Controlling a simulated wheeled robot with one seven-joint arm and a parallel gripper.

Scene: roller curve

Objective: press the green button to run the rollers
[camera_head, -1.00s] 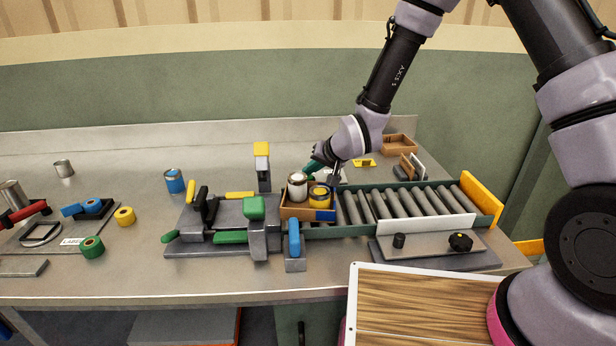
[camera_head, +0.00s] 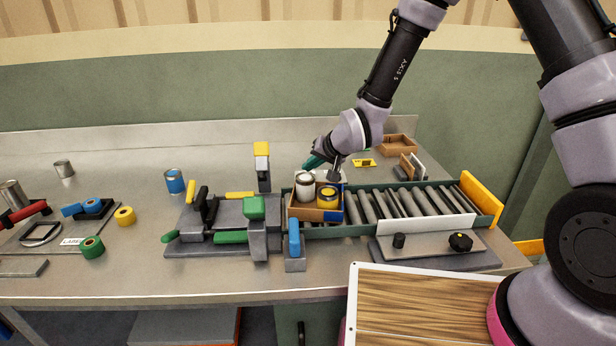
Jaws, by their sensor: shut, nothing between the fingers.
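My gripper (camera_head: 334,172) is shut and empty, pointing down just behind the small crate at the left end of the roller conveyor. I cannot make out the green button; the gripper and crate cover that spot. Part of a white block (camera_head: 345,176) shows beside the fingertips; whether they touch it I cannot tell. The brown and blue crate (camera_head: 316,215) sits at the left part of the rollers (camera_head: 408,203) and holds a white-topped can (camera_head: 305,187) and a yellow can (camera_head: 327,197).
A yellow end stop (camera_head: 481,198) closes the conveyor's right end. A panel with black knobs (camera_head: 460,242) lies in front. A grey fixture with a green block (camera_head: 254,207) stands left of the crate. A tan tray (camera_head: 397,145) lies behind the conveyor.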

